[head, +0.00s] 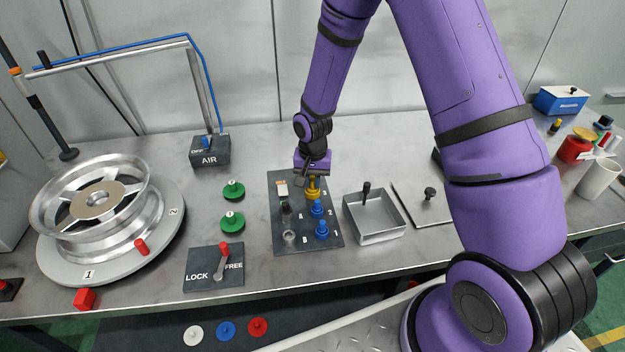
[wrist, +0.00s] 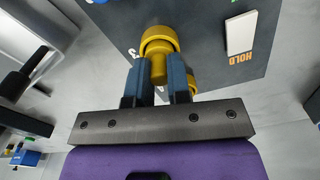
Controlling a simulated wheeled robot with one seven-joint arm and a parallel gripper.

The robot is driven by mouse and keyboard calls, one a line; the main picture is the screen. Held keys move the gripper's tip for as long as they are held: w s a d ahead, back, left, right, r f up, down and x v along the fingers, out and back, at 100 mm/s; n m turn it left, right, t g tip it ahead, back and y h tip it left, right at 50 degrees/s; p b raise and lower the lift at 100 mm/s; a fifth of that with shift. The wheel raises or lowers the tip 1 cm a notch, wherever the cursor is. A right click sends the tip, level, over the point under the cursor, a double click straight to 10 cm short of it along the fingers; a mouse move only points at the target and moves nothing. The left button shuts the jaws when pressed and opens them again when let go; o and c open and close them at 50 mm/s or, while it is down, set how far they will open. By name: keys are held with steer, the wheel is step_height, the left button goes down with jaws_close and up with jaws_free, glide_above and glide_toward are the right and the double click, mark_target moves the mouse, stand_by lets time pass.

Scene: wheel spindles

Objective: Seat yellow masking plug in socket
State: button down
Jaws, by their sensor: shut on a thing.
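My gripper (wrist: 163,80) is shut on the stem of a yellow plug (wrist: 157,48), with its wide round collar beyond the fingertips. The plug (head: 313,193) also shows in the head view, over the dark socket panel (head: 290,238) near the mark 3. The collar is at or very near the panel face; I cannot tell whether it is seated. The socket under it is hidden. A second yellow part (wrist: 191,86) shows behind the right finger, partly hidden; I cannot tell what it is.
Blue plugs (head: 317,208) stand by marks 2 and 1 on the panel, near the gripper. A metal tray (head: 377,234) stands to the right, a LOCK/FREE lever plate (head: 203,281) and green knobs (head: 232,222) to the left. A wheel (head: 68,225) sits on a turntable at far left.

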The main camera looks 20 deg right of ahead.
steer(key=shift+f, duration=0.1)
steer(key=c, duration=1.1)
jaws_free()
step_height(320, 180, up, 12)
steer(key=shift+r, duration=0.2)
step_height(320, 180, up, 11)
steer(key=n+t, duration=0.1)
glide_above(313, 179)
steer(key=s+d, duration=0.2)
steer(key=s, duration=0.3)
steer(key=s+d+r+n+t, duration=0.1)
steer(key=s+d+r+t, duration=0.1)
steer(key=s+r, duration=0.6)
steer(key=shift+s+d+r+n+t, duration=0.45)
steer(key=shift+s+r, duration=0.9)
steer(key=shift+s, duration=1.35)
steer(key=shift+s+d+r+n+t, duration=0.45)
steer(key=shift+s+r, duration=0.85)
steer(key=shift+s, duration=1.4)
steer(key=shift+s+d+r+n+t, duration=0.2)
steer(key=shift+s+d+r+n, duration=0.4)
steer(key=shift+s+r, duration=1.45)
steer(key=shift+s+a+f, duration=0.15)
steer(key=shift+s+f, duration=0.45)
steer(key=shift+f, duration=0.1)
